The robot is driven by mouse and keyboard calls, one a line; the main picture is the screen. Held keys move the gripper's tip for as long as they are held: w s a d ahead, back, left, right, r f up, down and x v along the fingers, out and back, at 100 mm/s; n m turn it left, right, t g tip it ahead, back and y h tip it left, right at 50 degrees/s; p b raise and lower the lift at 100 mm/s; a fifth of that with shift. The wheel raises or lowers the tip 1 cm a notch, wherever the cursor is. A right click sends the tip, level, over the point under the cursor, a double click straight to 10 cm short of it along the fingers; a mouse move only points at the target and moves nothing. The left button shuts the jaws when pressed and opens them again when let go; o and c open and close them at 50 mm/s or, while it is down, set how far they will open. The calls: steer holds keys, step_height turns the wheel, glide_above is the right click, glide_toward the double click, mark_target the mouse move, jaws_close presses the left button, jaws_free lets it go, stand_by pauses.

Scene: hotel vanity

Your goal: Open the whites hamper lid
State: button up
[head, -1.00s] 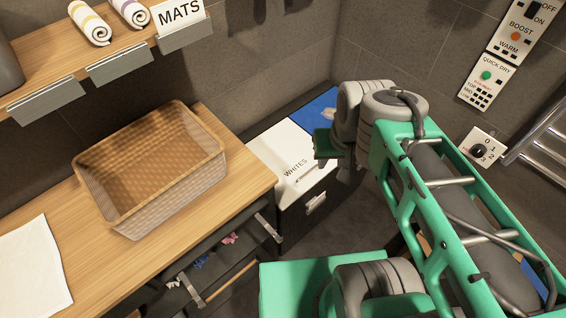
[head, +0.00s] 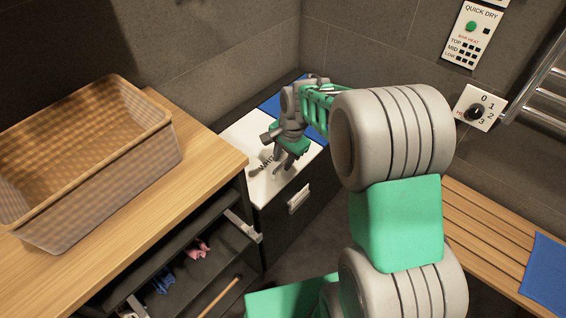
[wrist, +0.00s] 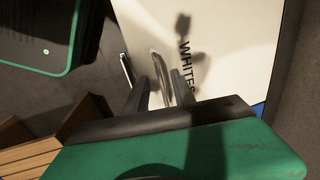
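The whites hamper (head: 318,193) is a dark box in the corner with a flat white lid (head: 232,133), which looks closed. The lid also fills the upper middle of the wrist view (wrist: 225,45), with the word WHITES on it. A thin bar handle (wrist: 158,68) stands near the lid's front edge. My gripper (head: 272,168) is over the lid, pointing down. In the wrist view my gripper (wrist: 160,88) is open, with one finger on each side of the bar handle. I cannot tell whether they touch it. A second handle (head: 298,200) is on the hamper's front.
A blue lid (head: 270,105) adjoins the white one at the back. A wooden counter (head: 215,160) with a wicker basket (head: 125,185) and an open drawer (head: 215,262) lie left. A slatted bench (head: 470,222) with a blue mat (head: 548,270) is at right.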

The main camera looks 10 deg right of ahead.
steer(key=shift+f, duration=0.4)
steer(key=shift+c, duration=0.2)
jaws_close()
steer(key=shift+w+r, duration=0.1)
stand_by(0.9)
